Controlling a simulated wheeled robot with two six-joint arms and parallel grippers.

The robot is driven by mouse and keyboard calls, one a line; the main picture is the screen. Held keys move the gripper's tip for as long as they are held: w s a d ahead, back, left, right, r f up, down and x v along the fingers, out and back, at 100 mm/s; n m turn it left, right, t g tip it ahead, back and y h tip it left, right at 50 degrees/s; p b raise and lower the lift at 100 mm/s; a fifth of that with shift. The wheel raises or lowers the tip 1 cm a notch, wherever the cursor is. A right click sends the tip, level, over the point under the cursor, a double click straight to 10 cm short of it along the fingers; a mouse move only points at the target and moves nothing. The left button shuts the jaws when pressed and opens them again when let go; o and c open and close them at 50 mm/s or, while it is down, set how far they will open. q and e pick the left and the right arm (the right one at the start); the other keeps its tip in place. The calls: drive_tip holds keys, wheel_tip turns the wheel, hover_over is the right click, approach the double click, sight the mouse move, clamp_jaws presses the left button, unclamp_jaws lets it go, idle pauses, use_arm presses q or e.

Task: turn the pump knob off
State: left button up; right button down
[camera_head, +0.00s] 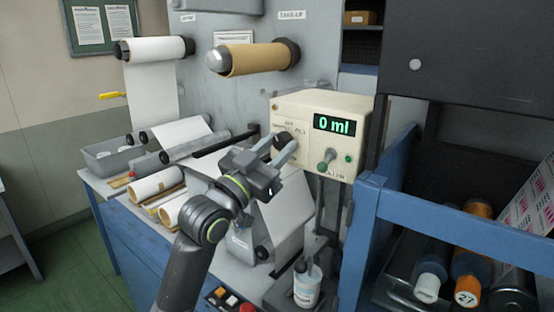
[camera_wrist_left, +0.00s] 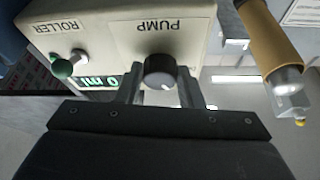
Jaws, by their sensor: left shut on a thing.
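The cream control box (camera_head: 291,103) hangs on the machine front, with a green "0 ml" display (camera_head: 334,125). The dark pump knob (camera_head: 284,137) is on its left side. In the left wrist view, which is upside down, the knob (camera_wrist_left: 160,70) sits under the PUMP label, with a white mark at its lower edge. My left gripper (camera_head: 278,147) is shut on the knob, one finger on each side; the same fingers (camera_wrist_left: 160,88) show in the wrist view. The knob's exact setting is hard to read. My right gripper is not in view.
A green-tipped roller lever (camera_head: 326,158) stands beside the knob on the box. A white jar (camera_head: 307,288) is below it. A blue frame (camera_head: 440,225) stands close on the right. Paper rolls (camera_head: 157,183) lie on the bench to the left.

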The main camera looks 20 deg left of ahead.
use_arm(q)
drive_tip(key=m+g+h+b, duration=0.1)
drive_tip(key=m+b, duration=0.1)
drive_tip(key=m+h+b, duration=0.1)
drive_tip(key=m+b, duration=0.1)
drive_tip(key=m, duration=0.1)
drive_tip(key=shift+a+f+m+g+h, duration=0.2)
drive_tip(key=shift+m+g+h, duration=0.1)
drive_tip(key=shift+g, duration=0.1)
drive_tip(key=shift+w+r+m+g+h+b, duration=0.1)
drive_tip(key=shift+m+g+h+b, duration=0.1)
drive_tip(key=shift+m+b, duration=0.4)
drive_tip(key=shift+r+m+g+h+b, duration=0.1)
drive_tip(key=shift+m+g+b, duration=0.1)
drive_tip(key=shift+m+b, duration=0.35)
drive_tip(key=shift+m, duration=0.25)
drive_tip(key=o, duration=1)
drive_tip(key=shift+c, duration=0.2)
